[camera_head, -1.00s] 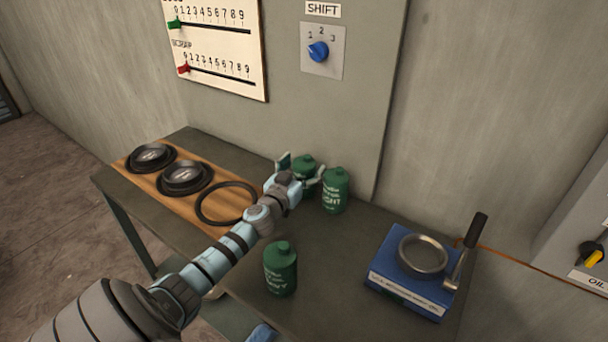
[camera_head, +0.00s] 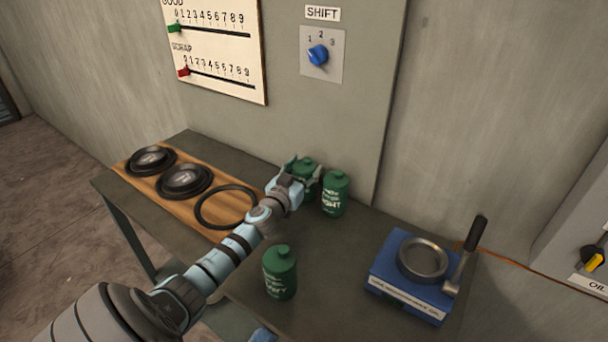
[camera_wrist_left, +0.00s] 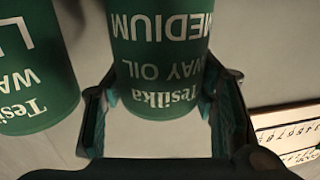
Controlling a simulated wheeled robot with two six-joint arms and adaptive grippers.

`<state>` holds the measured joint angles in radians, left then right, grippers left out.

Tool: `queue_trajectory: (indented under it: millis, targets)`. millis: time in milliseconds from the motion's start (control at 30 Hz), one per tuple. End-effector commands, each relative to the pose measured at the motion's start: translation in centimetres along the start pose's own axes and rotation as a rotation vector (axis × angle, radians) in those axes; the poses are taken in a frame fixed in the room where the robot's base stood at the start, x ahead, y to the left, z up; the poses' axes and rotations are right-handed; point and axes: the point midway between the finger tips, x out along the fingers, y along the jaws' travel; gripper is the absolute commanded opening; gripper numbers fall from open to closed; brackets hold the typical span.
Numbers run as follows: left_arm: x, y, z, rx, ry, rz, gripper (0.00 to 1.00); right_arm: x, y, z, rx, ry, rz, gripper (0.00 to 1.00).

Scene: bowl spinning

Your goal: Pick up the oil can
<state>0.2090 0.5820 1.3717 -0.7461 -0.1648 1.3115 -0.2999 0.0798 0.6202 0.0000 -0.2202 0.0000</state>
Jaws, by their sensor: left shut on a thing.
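Three green oil cans with white lettering stand on the dark table. My left gripper (camera_head: 304,177) is at the back one, the can marked MEDIUM (camera_head: 305,168), which is partly hidden behind the fingers. In the left wrist view the fingers of my left gripper (camera_wrist_left: 160,105) are closed on both sides of this can (camera_wrist_left: 160,60), which reads "Tesilka way oil medium". A can marked LIGHT (camera_head: 335,194) stands close to its right; it also shows at the left of the wrist view (camera_wrist_left: 35,70). A third can (camera_head: 280,272) stands nearer the front, right of my forearm.
A wooden board (camera_head: 172,206) at the left bears two dark round parts (camera_head: 184,181) and a black ring (camera_head: 227,207). A blue block (camera_head: 405,284) with a metal ring and black-handled lever stands at the right. The wall is close behind the cans.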

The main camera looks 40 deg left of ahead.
Motion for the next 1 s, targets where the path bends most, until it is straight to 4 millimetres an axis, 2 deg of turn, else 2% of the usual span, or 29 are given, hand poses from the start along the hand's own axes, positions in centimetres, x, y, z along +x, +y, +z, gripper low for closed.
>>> queue_trajectory:
  millis: [133,233,400,500,633,800,1000]
  targets:
    - [0.0,0.0,-1.9,0.001,0.003,0.001,0.04,-1.5,0.1,-0.1,0.000,0.000,0.000,0.40]
    - [0.0,0.0,-4.2,0.000,0.003,0.001,0.04,-3.4,0.3,-0.3,0.000,0.000,0.000,0.40]
    - [0.0,0.0,-10.5,-0.001,0.005,0.002,0.04,-7.9,0.6,-0.8,0.000,0.000,0.000,0.40]
    - [0.0,0.1,-14.0,0.002,0.007,0.003,0.04,-9.6,0.7,-0.9,0.000,0.000,0.000,0.40]
    - [0.0,0.0,-17.4,0.003,0.006,0.001,0.04,-10.4,0.8,-1.0,0.000,0.000,0.000,0.40]
    - [0.0,0.0,-19.7,0.003,0.004,0.001,0.04,-10.6,0.8,-1.1,0.000,0.000,0.000,0.40]
    - [0.0,0.0,-20.1,0.001,0.002,0.001,0.04,-10.6,0.8,-1.0,0.000,0.000,0.000,0.40]
